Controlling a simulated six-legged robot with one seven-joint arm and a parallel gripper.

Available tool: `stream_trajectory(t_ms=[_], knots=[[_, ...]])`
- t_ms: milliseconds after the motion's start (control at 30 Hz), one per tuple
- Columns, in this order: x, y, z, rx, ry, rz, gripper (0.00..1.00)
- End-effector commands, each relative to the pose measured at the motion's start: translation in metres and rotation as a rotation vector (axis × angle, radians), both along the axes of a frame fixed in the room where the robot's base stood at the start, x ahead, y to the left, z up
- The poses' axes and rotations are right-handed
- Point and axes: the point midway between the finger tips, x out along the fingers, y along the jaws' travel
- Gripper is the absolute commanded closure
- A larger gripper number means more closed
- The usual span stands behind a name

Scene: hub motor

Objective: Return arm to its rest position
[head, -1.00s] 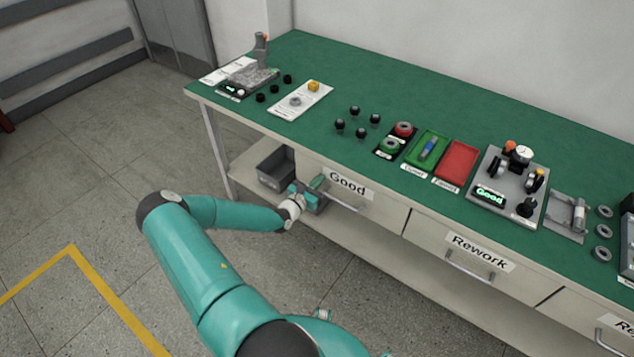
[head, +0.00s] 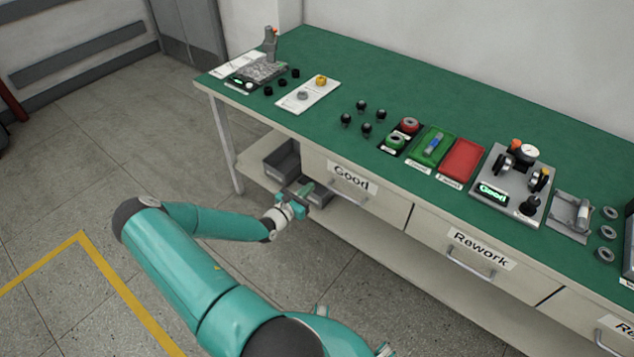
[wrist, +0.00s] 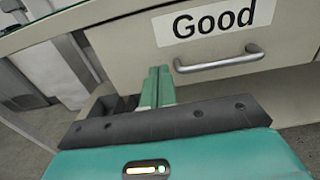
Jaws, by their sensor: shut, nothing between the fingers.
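My teal arm reaches from the bottom of the head view toward the bench front. My gripper (head: 305,189) is just in front of the bench, left of and a little below the handle of the drawer labelled "Good" (head: 352,182). In the wrist view my gripper's two fingers (wrist: 158,86) are together and hold nothing. The "Good" drawer (wrist: 215,30) looks closed there, and its metal handle (wrist: 218,62) is right of my fingers, apart from them.
The green-topped bench (head: 420,95) carries a test fixture (head: 510,180), a green tray (head: 432,146), a red tray (head: 462,158) and small parts. A grey bin (head: 281,158) sits on the lower shelf near my gripper. The floor (head: 90,200) to the left is open.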

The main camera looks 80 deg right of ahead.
Motion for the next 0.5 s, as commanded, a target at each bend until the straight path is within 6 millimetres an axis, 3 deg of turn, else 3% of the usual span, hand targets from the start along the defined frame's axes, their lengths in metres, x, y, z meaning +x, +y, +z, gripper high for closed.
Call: stream_trajectory(t_ms=[200,500], knots=[[0.020,0.035,0.000,0.001,0.000,0.002,1.00],[0.026,0.049,0.000,-0.001,0.000,-0.001,1.00]])
